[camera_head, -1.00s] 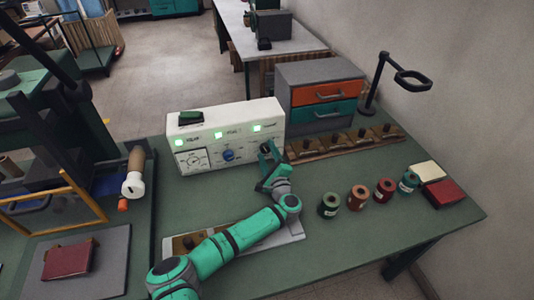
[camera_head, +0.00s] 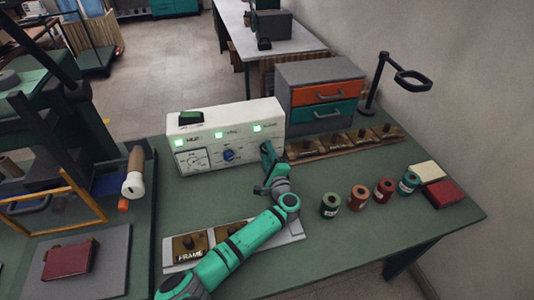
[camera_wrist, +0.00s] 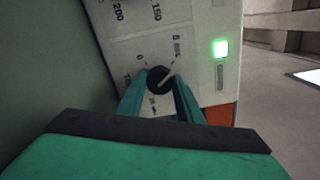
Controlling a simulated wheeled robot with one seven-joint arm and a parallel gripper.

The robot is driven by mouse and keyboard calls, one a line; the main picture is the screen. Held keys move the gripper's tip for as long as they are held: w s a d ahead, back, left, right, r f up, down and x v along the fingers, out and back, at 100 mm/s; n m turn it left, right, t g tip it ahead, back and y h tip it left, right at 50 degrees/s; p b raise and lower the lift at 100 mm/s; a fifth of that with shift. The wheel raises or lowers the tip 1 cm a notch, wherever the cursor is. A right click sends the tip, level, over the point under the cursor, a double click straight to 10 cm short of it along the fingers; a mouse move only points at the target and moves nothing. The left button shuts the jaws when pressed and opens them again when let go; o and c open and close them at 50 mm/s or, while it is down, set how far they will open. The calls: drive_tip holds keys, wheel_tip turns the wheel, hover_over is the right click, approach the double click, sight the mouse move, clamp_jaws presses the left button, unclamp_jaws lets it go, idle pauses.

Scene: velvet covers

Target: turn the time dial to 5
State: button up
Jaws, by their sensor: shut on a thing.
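The white control box (camera_head: 226,134) stands on the green bench, with three lit green lamps along its front. My gripper (camera_head: 267,155) is at the right part of its front face and hides the dial there in the head view. In the wrist view my gripper (camera_wrist: 159,92) has its teal fingers on either side of a small black dial (camera_wrist: 159,80), shut on it. A pale pointer line on the dial slants to the upper right of the picture. The printed scale around it is tilted and partly hidden, so I cannot read the setting.
A drawer cabinet (camera_head: 320,92) stands right of the box. Several spools, one red (camera_head: 384,190), stand at right.

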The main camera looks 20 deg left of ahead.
drive_tip(key=shift+n, duration=0.4)
drive_tip(key=o, duration=1)
drive_tip(key=shift+o, duration=0.2)
drive_tip(key=shift+s+d, duration=0.1)
drive_tip(key=v, duration=0.6)
drive_tip(key=shift+s, duration=0.2)
drive_tip(key=shift+s+d, duration=0.35)
drive_tip(key=shift+d, duration=0.05)
